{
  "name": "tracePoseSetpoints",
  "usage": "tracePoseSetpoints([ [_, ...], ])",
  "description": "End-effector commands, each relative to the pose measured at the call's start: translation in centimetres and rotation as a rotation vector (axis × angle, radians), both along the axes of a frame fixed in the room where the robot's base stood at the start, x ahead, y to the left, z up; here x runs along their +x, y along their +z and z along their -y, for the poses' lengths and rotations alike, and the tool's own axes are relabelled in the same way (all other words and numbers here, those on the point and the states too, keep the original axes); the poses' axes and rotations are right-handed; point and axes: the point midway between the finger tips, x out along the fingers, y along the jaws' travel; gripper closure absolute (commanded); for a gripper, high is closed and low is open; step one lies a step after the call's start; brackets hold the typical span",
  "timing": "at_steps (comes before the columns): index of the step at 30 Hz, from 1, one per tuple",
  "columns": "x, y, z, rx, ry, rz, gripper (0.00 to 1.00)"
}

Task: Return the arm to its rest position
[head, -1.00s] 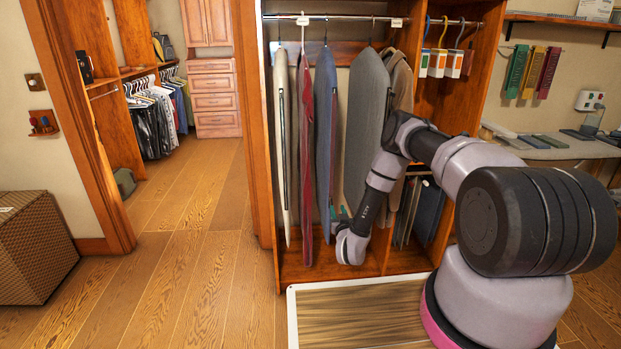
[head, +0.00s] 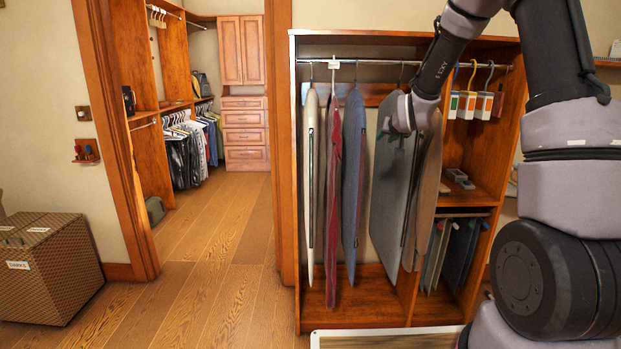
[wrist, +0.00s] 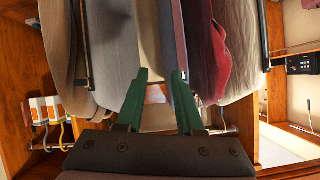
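My arm reaches up and across the right part of the closet in the head view. My gripper (head: 393,132) is high, in front of the grey hanging garment (head: 391,190) and below the rail. I cannot tell from the head view whether it touches the garment. In the wrist view my gripper (wrist: 160,76) has its two green fingers apart, with nothing held between them. Hanging clothes fill the view beyond the fingertips.
The wooden closet (head: 310,290) holds a blue garment (head: 354,170), a red garment (head: 334,190) and a white one (head: 310,185) left of my gripper. Tagged hangers (head: 468,104) hang to the right. A patterned box (head: 45,270) stands on the left; the floor (head: 215,290) between is clear.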

Motion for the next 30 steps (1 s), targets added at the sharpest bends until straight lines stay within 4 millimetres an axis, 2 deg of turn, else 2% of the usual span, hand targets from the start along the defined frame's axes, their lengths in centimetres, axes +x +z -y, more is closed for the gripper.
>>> tracePoseSetpoints([
  [1,-1.7,2.4,0.2,0.006,-0.003,-0.016,0.64],
  [6,-8.1,7.2,0.8,0.032,-0.017,-0.108,0.64],
  [8,-10.7,8.7,1.0,0.044,-0.024,-0.141,0.64],
  [13,-18.5,11.8,1.3,0.085,-0.038,-0.232,0.64],
  [19,-28.5,13.6,1.4,0.147,-0.049,-0.340,0.64],
  [24,-35.8,13.6,1.1,0.202,-0.051,-0.421,0.64],
  [27,-38.6,13.4,0.9,0.228,-0.050,-0.454,0.64],
  [30,-40.3,13.2,0.8,0.242,-0.050,-0.475,0.64],
])
